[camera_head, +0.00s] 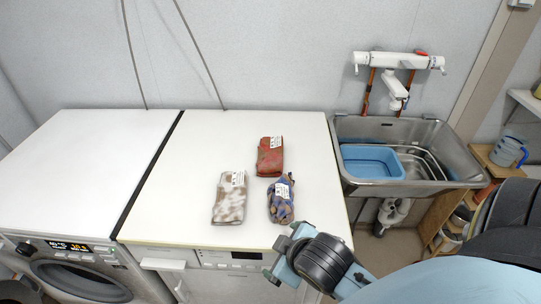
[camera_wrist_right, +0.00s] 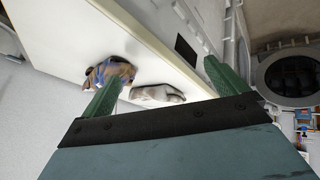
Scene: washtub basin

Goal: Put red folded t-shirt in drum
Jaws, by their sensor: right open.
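The red folded t-shirt (camera_head: 269,157) lies flat on the white countertop (camera_head: 190,150), towards the back, with a white label on it. The washing machine's round front (camera_head: 82,282) shows at the lower left in the head view; the drum inside is hidden there. In the right wrist view a dark round front (camera_wrist_right: 288,75) shows at the right; I cannot tell whether it is open. My right gripper (camera_head: 277,258) is open and empty at the counter's front edge, apart from the red shirt. Its two green fingers also show in the wrist view (camera_wrist_right: 162,68). My left gripper is not in view.
A brown-and-white folded cloth (camera_head: 229,205) and a blue patterned cloth (camera_head: 281,203) lie in front of the red shirt. A steel sink (camera_head: 450,150) with a blue basin (camera_head: 371,162) stands at the right. The left white top (camera_head: 85,165) is clear.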

